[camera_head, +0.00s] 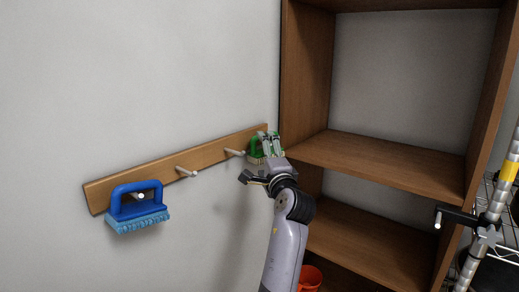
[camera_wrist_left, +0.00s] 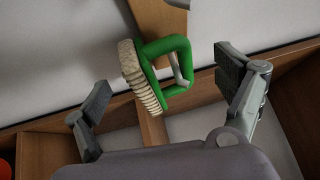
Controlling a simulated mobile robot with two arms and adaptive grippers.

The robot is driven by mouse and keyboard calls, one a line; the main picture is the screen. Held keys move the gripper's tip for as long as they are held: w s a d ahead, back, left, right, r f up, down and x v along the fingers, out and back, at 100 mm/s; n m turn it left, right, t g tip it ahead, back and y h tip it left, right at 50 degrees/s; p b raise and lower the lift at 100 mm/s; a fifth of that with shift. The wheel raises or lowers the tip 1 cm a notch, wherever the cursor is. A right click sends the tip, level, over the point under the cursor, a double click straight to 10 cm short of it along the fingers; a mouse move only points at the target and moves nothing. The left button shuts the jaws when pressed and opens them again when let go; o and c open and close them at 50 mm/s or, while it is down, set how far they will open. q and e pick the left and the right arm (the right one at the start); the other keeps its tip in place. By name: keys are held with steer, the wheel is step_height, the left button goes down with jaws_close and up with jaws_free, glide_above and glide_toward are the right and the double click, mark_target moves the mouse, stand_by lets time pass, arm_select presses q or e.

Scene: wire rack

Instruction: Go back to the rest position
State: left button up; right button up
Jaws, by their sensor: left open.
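My left gripper (camera_head: 256,160) is at the right end of a wooden peg rail (camera_head: 215,152) on the wall. Its jaws are open. A green brush (camera_head: 255,155) with pale bristles is at that end, partly hidden by the gripper. In the left wrist view the green brush (camera_wrist_left: 177,46) lies between the two spread fingers of my left gripper (camera_wrist_left: 163,75), apart from both. A peg (camera_wrist_left: 182,72) shows inside its handle loop, so it appears to hang there. My right gripper is not in view.
A blue brush (camera_head: 137,207) hangs on the rail's left peg; the middle peg (camera_head: 187,172) is bare. A wooden shelf unit (camera_head: 375,160) stands close right of my arm, with an orange-red container (camera_head: 310,278) low down. A pole (camera_head: 497,205) and wire rack (camera_head: 484,200) stand far right.

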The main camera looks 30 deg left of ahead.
arm_select(q)
steer(key=r+v, duration=0.1)
steer(key=v, duration=0.5)
steer(key=w+d+f+m+t+h, duration=0.1)
steer(key=w+d+f+m+h, duration=0.2)
steer(key=f, duration=1.1)
steer(key=w+d+f+h, duration=0.3)
steer(key=d+f+h, duration=0.2)
steer(key=f, duration=0.9)
steer(key=s+d+f+g+h, duration=0.2)
steer(key=s+d+f, duration=0.15)
steer(key=f, duration=0.85)
steer(key=s+d+f+g+h, duration=0.15)
steer(key=s+f, duration=0.25)
steer(key=f, duration=0.7)
steer(key=s+d+f+n+g+h, duration=0.2)
steer(key=s+f+n+g+h, duration=0.15)
steer(key=s+f, duration=1.95)
steer(key=s+a+f+n+g, duration=0.1)
steer(key=s+f, duration=0.3)
steer(key=s, duration=1)
steer(key=s+a+f+n+g, duration=0.1)
steer(key=s+f+n+g, duration=0.3)
steer(key=s, duration=1.1)
steer(key=shift+s+a+f+n, duration=0.25)
steer(key=shift+a+f+n, duration=0.1)
steer(key=shift+f, duration=0.25)
